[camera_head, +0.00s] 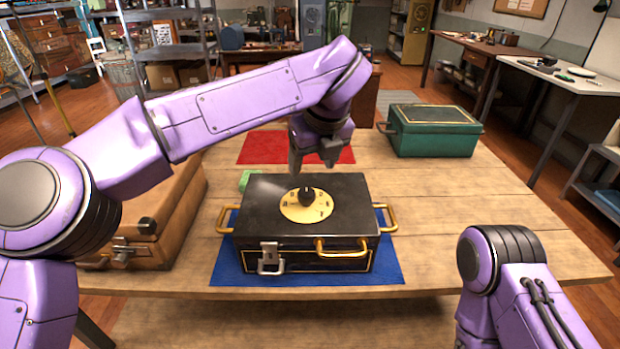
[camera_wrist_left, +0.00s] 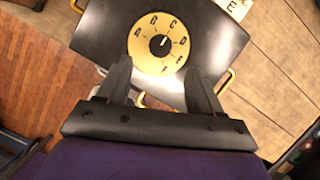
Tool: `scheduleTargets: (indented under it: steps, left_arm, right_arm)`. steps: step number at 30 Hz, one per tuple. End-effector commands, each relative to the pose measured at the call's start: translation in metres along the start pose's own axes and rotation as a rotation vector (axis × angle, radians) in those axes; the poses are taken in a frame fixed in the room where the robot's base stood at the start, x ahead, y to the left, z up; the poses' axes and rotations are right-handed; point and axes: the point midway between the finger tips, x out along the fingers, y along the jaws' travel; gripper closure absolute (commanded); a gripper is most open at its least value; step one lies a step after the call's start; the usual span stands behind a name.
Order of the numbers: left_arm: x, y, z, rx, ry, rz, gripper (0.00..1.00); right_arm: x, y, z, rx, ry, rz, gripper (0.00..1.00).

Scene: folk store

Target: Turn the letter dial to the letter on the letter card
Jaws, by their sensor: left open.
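The letter dial (camera_head: 307,205) is a round gold plate with black letters and a black knob, on the lid of a black case. It also shows in the left wrist view (camera_wrist_left: 160,43), where the knob's white mark points up and right, roughly between C and D. The letter card (camera_wrist_left: 234,6) is partly cut off at the top edge of the left wrist view and reads E. My left gripper (camera_head: 312,162) is open and empty above the dial, its fingers apart and not visibly touching the knob. My right arm shows at lower right; its gripper is out of view.
The black case (camera_head: 265,215) has gold handles and a silver latch and sits on a blue mat (camera_head: 390,272). A brown case (camera_head: 165,225) stands left, a green box (camera_head: 435,130) back right, and a red mat (camera_head: 255,150) behind. The table's right side is clear.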

Motion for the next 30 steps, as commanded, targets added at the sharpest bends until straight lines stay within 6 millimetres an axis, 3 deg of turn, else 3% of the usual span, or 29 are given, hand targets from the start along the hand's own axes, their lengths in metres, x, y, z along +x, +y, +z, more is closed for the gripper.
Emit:
scheduleTargets:
  steps: [12,15,25,26,30]
  left_arm:
    - [0.081,-0.011,-0.005,0.022,0.002,-0.005,0.34]
    - [0.093,-0.011,-0.004,0.02,0.001,-0.006,0.34]
    - [0.101,-0.009,-0.004,0.017,-0.001,-0.005,0.34]
    - [0.101,-0.009,-0.004,0.017,-0.001,-0.005,0.41]
    - [0.101,-0.009,-0.004,0.017,-0.001,-0.005,0.86]
  right_arm:
    - [-0.006,0.001,-0.002,-0.001,-0.001,0.001,0.55]
    - [-0.007,0.001,-0.003,0.0,-0.001,0.0,0.55]
    - [-0.007,0.001,-0.003,0.0,-0.001,0.0,0.55]
    - [-0.007,0.001,-0.003,0.0,-0.001,0.0,0.55]
    - [-0.007,0.001,-0.003,0.0,-0.001,0.0,0.55]
